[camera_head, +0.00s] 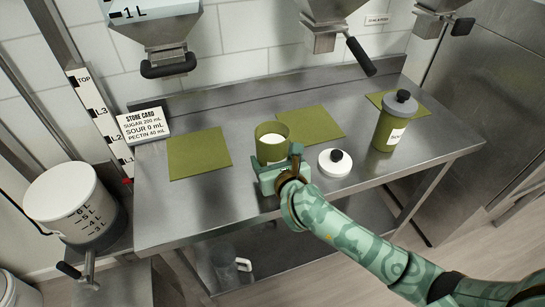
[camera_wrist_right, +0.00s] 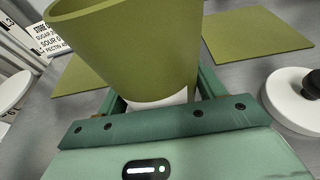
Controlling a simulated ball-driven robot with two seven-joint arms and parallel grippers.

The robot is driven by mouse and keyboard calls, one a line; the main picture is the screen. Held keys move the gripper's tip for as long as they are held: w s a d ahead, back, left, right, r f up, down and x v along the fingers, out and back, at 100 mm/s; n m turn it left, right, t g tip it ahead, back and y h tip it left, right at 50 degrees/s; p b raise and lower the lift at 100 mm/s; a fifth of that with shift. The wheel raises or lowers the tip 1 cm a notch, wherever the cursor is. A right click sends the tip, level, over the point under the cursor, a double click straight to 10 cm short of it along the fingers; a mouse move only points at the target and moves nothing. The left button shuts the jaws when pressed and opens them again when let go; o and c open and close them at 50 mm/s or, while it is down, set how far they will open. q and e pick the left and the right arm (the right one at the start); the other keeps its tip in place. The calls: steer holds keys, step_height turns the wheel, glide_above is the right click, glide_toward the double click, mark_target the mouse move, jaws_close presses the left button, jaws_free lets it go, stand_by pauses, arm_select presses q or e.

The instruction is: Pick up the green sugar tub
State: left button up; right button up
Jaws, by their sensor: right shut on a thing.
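The green tub (camera_head: 264,133) is lidless and has white contents inside. It is at the middle of the steel table, beside the middle mat. My right gripper (camera_head: 276,168) is at its near side and shut on it. In the right wrist view the tub (camera_wrist_right: 125,45) fills the space between the fingers, with a white label patch low on its near side. Its base is hidden, so I cannot tell if it touches the table. A white lid with a black knob (camera_head: 329,168) lies on the table to its right. My left gripper is not in view.
A second green tub with a grey lid (camera_head: 383,133), its label partly readable as "SOU", stands at the right. Green mats (camera_head: 198,154) lie on the steel table (camera_head: 220,205). Hoppers with handles (camera_head: 172,38) hang above. A store card (camera_head: 143,122) stands at the left, near a white graduated bucket (camera_head: 62,195).

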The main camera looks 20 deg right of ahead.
steer(key=shift+r, duration=0.1)
steer(key=shift+r, duration=0.2)
steer(key=r, duration=0.1)
steer(key=r+p, duration=0.2)
steer(key=shift+s+d+r, duration=0.1)
steer(key=shift+s+r, duration=0.15)
steer(key=shift+r, duration=0.15)
steer(key=s+r+p, duration=0.1)
steer(key=r, duration=0.1)
steer(key=s+d+r+p, duration=0.1)
steer(key=s+r, duration=0.1)
steer(key=shift+s+d+r, duration=0.1)
steer(key=shift+s+r, duration=0.05)
steer(key=p, duration=0.1)
glide_toward(284, 143)
steer(key=d, duration=0.1)
steer(key=d+r, duration=0.1)
steer(key=d, duration=0.1)
steer(key=shift+r, duration=0.3)
